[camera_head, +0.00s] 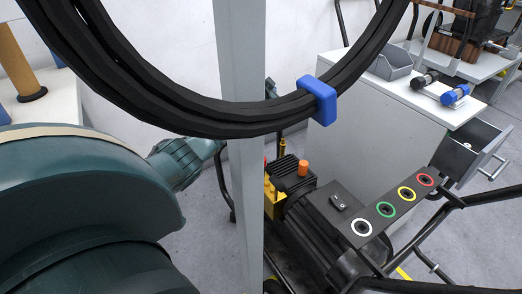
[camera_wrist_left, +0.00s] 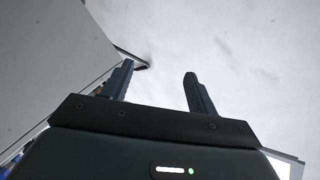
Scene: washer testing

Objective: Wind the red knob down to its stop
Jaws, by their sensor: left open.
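An orange-red knob (camera_head: 303,168) stands upright on top of the black ribbed block of the washer (camera_head: 330,225), right of the grey post in the head view. It looks like the red knob. My left arm (camera_head: 180,160) reaches in from the left, and its end passes behind the post, so the gripper is mostly hidden there. In the left wrist view my left gripper (camera_wrist_left: 158,70) is open, with nothing between its fingers. The knob does not show in that view. My right gripper is not in view.
The grey post (camera_head: 243,200) stands between my left arm and the knob in the picture. A coiled black hose (camera_head: 200,115) with a blue clip (camera_head: 318,98) hangs across the top. A switch and colored ring sockets (camera_head: 385,209) sit on the washer. A white cabinet (camera_head: 370,120) stands behind.

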